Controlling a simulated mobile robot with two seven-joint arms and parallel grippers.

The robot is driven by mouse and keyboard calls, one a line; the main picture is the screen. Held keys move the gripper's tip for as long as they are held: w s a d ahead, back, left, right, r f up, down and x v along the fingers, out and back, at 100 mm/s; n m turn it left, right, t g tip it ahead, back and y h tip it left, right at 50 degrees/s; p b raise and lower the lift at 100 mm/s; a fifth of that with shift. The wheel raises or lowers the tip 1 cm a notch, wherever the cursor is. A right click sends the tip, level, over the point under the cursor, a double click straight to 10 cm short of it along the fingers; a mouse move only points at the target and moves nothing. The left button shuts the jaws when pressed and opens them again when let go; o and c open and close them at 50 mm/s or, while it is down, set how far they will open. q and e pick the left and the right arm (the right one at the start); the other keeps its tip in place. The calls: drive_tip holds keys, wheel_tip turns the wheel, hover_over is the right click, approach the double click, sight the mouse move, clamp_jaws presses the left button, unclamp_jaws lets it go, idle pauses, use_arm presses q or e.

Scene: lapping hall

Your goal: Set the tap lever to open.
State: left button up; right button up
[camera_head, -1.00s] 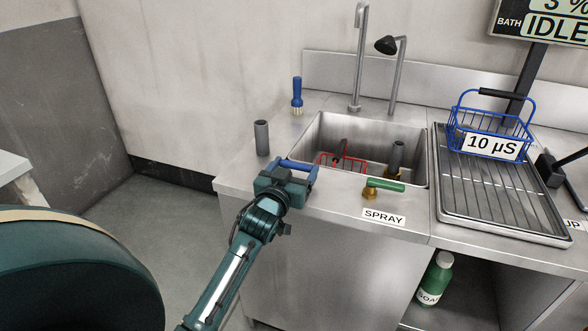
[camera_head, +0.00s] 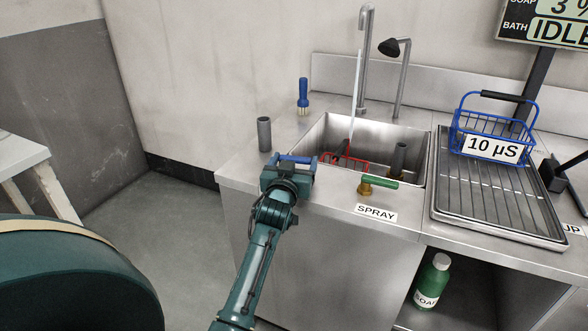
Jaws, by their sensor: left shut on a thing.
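The tap lever (camera_head: 296,159) is a blue bar at the front left rim of the sink (camera_head: 333,122). My left gripper (camera_head: 290,168) is shut on it, and its jaws hide most of the lever's mount. The tall tap spout (camera_head: 364,60) rises behind the sink. A pale stream of water (camera_head: 355,100) runs from it down into the basin. A green lever (camera_head: 380,182) on a brass valve stands to the right, above the SPRAY label (camera_head: 376,213). My right gripper is out of view.
A red basket (camera_head: 345,163) and a grey cylinder (camera_head: 400,155) are in the sink. Another grey cylinder (camera_head: 264,134) and a blue brush (camera_head: 303,95) stand left of it. A blue basket (camera_head: 494,130) sits on the ribbed drainer (camera_head: 480,220) at the right.

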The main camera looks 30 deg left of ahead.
use_arm(q)
drive_tip(key=shift+w+r+n+y, duration=0.1)
drive_tip(key=shift+n+y, duration=0.2)
drive_tip(key=shift+y, duration=0.1)
drive_tip(key=o, duration=1.4)
